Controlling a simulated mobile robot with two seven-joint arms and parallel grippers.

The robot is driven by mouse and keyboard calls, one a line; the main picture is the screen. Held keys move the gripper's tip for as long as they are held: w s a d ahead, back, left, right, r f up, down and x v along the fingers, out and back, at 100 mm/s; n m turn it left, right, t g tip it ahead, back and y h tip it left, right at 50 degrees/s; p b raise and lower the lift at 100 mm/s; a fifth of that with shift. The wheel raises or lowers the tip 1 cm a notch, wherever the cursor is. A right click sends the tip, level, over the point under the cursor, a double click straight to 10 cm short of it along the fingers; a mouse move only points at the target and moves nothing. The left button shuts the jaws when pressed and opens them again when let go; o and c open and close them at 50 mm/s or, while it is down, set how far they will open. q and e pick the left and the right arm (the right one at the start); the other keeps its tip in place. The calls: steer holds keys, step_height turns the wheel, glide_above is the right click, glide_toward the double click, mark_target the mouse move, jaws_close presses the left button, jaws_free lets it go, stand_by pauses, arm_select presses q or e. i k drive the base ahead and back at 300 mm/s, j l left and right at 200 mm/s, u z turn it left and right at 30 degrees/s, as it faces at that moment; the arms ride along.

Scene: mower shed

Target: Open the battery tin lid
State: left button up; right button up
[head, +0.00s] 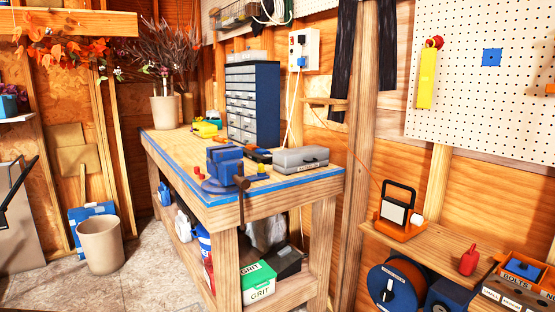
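A grey case (300,160) with a dark handle and a small label lies on the right end of the workbench (262,186). Its lid looks shut. The label is too small to read, so I cannot tell for sure whether it is the battery tin. Neither of my grippers is in view.
A blue vise (224,165) sits at the bench's front corner, left of the grey case. A blue drawer cabinet (253,103) stands behind. A beige bin (100,245) is on the floor at left. A shelf (435,246) at right holds an orange work light (401,212). Floor before the bench is clear.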

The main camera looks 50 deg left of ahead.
mark_target(294, 157)
steer(key=u, duration=1.25)
steer(key=i+j, duration=0.35)
steer(key=i, duration=0.2)
steer(key=i+j, duration=0.35)
steer(key=i, duration=0.15)
